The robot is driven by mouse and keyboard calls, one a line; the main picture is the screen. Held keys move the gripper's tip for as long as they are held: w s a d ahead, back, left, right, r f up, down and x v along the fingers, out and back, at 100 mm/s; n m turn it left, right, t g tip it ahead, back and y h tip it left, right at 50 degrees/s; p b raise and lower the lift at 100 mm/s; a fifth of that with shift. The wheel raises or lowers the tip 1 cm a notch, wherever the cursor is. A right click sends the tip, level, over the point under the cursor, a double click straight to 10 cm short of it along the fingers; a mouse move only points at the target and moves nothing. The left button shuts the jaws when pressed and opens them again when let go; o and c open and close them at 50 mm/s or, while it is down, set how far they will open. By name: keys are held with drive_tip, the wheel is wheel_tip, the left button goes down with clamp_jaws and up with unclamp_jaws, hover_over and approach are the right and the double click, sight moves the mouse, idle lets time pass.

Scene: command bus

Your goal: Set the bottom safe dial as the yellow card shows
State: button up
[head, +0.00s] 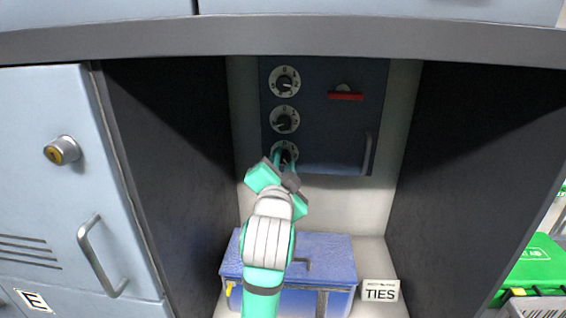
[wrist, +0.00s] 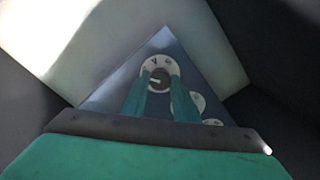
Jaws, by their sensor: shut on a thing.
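The dark blue safe (head: 325,115) sits at the back of the open compartment, with three white-faced dials in a column on its left. The top dial (head: 285,81) and middle dial (head: 285,119) have dark knobs. My gripper (head: 285,158) is at the bottom dial (head: 284,146), partly hiding its face. In the wrist view my fingers (wrist: 160,82) are shut around the dark knob of that dial (wrist: 153,65). A light pointer mark shows on the knob, but the exact setting is too small to read. I see no yellow card clearly.
A blue box (head: 325,245) stands below the safe, beside a TIES label (head: 380,290). Dark side walls close in the compartment. The safe has a red bar (head: 346,96) and a handle (head: 368,152). A locker door (head: 75,180) is left; a green case (head: 535,262) is right.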

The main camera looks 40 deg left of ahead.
drive_tip(key=shift+m, duration=0.3)
drive_tip(key=o, duration=1.1)
drive_tip(key=shift+c, duration=0.2)
drive_tip(key=shift+d, duration=0.1)
drive_tip(key=shift+w, duration=0.1)
